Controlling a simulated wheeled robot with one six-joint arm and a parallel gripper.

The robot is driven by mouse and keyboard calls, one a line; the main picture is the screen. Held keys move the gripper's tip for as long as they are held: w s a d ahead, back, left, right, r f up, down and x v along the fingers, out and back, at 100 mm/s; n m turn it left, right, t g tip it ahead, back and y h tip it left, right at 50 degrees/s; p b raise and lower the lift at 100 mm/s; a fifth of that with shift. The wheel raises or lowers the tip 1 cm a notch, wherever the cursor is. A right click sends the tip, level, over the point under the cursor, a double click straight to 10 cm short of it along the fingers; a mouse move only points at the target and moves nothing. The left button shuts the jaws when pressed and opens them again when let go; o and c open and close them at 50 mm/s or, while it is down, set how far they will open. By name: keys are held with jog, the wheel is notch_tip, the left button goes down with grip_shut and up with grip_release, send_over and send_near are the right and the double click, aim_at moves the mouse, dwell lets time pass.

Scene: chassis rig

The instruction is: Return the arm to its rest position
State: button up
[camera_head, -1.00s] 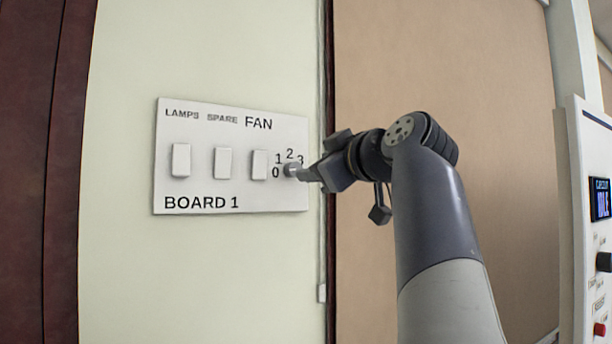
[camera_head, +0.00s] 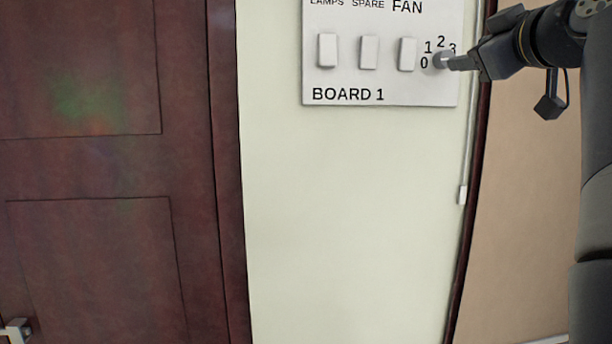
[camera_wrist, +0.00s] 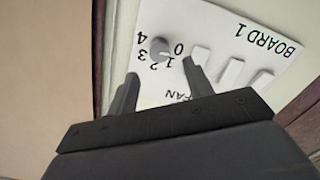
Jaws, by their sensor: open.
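My gripper (camera_head: 458,63) reaches in from the right to the fan knob at the right end of the switch board. In the wrist view its two dark fingers (camera_wrist: 159,72) are apart, with nothing held between them. The round grey fan knob (camera_wrist: 159,47) sits just beyond the fingertips, among the numbers 0 to 4. In the head view the fingertips overlap the knob (camera_head: 440,60), so I cannot tell whether they touch it. My arm runs out of the right edge of the head view.
The white BOARD 1 panel (camera_head: 380,84) carries three rocker switches on a pale wall (camera_head: 345,220). A dark red door (camera_head: 90,240) with a metal handle (camera_head: 16,330) stands at the left. A cable with a small white box (camera_head: 462,195) runs down beside a dark frame.

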aim_at(448, 58)
jog(key=w+p, duration=0.1)
jog(key=w, duration=0.6)
jog(key=shift+w+a+p, duration=0.1)
jog(key=shift+w+p, duration=0.05)
jog(key=shift+p, duration=0.25)
